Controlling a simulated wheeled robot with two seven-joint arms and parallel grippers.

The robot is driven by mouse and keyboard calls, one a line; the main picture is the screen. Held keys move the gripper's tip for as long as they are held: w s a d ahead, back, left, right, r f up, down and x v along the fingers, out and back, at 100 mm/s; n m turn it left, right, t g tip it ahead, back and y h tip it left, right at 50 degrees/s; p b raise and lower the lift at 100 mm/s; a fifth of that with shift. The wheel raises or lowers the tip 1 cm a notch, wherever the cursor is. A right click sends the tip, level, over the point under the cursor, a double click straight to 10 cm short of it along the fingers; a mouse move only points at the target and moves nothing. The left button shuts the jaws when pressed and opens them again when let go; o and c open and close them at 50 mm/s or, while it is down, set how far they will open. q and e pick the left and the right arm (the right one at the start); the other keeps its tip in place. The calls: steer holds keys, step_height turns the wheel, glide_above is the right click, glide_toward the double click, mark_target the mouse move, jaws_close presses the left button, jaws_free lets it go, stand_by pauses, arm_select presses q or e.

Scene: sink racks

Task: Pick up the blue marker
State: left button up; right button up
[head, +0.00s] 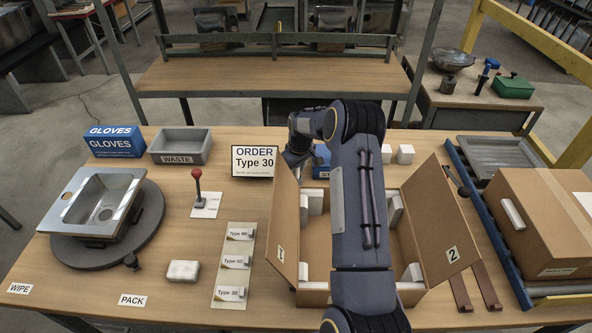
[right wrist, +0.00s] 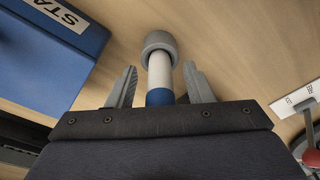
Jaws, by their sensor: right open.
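The blue marker (right wrist: 159,72) shows in the right wrist view as a white barrel with a blue band and a grey round end. It lies between the two fingers of my right gripper (right wrist: 161,68). The fingers are open, with a gap on each side of the marker. In the head view my right gripper (head: 296,160) is low over the table behind the open carton, partly hidden by my arm. I cannot make out the marker there. My left gripper is not in view.
A blue box (right wrist: 50,40) stands close to the left of the gripper in the wrist view. The open carton (head: 312,270) has raised flaps. A red-knobbed lever (head: 197,188), order sign (head: 254,161) and grey waste bin (head: 181,146) stand left of the gripper.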

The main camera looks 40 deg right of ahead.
jaws_close()
